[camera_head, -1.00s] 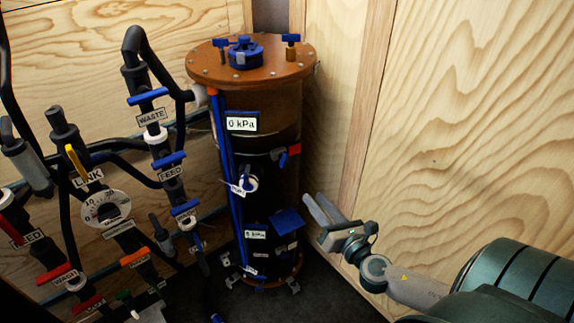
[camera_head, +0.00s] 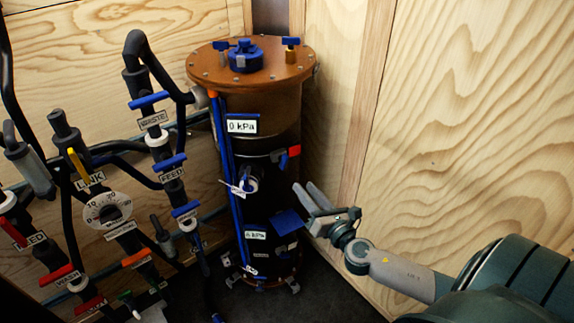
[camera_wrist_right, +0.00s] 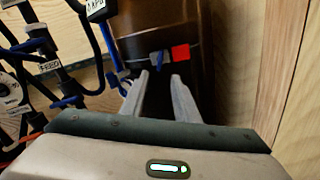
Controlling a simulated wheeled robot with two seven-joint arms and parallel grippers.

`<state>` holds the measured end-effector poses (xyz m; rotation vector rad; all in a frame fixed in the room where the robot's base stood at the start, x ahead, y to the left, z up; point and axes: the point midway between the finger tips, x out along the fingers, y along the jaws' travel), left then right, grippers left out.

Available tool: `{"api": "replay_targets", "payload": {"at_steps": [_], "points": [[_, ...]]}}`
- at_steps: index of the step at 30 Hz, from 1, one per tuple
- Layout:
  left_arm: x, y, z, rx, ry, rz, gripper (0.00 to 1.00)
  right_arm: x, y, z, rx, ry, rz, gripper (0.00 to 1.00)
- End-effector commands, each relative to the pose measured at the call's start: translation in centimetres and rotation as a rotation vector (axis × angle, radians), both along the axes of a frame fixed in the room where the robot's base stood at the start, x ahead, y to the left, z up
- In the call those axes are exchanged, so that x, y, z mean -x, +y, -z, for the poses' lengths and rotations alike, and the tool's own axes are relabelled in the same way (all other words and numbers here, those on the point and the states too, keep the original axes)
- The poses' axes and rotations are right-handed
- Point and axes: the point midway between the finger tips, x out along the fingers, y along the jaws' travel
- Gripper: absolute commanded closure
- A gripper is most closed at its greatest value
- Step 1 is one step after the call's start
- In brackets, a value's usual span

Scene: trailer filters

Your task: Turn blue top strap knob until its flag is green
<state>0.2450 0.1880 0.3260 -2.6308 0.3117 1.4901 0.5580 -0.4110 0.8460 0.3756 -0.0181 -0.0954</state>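The strap knob is a small blue part on the band around the upper filter body; it shows in the head view (camera_head: 275,155) and in the right wrist view (camera_wrist_right: 157,57). A red flag (camera_head: 294,151) sits just right of it, and is also clear in the right wrist view (camera_wrist_right: 180,53). My right gripper (camera_head: 303,196) is open and empty, below and right of the knob, apart from it. In the right wrist view its two fingers (camera_wrist_right: 160,82) point toward the strap with a gap between them. My left gripper is not in view.
The brown cylindrical filter (camera_head: 262,105) stands in the corner between plywood walls (camera_head: 460,110). A blue plate (camera_head: 288,222) juts from its lower front. Pipes with blue-handled valves (camera_head: 169,162) and a round gauge (camera_head: 107,210) crowd the left.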

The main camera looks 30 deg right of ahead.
Motion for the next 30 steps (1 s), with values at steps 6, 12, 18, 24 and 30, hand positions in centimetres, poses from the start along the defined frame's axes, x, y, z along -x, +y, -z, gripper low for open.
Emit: {"api": "replay_targets", "payload": {"at_steps": [6, 12, 18, 24, 30], "points": [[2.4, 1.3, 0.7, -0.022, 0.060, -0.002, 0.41, -3.4, -0.3, -0.3, 0.000, -0.002, 0.001, 0.72], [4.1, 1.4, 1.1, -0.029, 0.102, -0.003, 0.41, -6.3, -0.6, -0.2, 0.001, -0.002, 0.001, 0.72], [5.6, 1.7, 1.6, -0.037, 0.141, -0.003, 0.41, -9.2, -0.9, -0.2, -0.001, -0.001, 0.000, 0.72], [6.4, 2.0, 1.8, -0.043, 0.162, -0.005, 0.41, -11.2, -1.1, -0.1, 0.001, 0.000, 0.001, 0.72], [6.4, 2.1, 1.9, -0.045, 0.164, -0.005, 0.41, -12.0, -1.2, 0.0, 0.001, 0.001, 0.000, 0.72]]}}
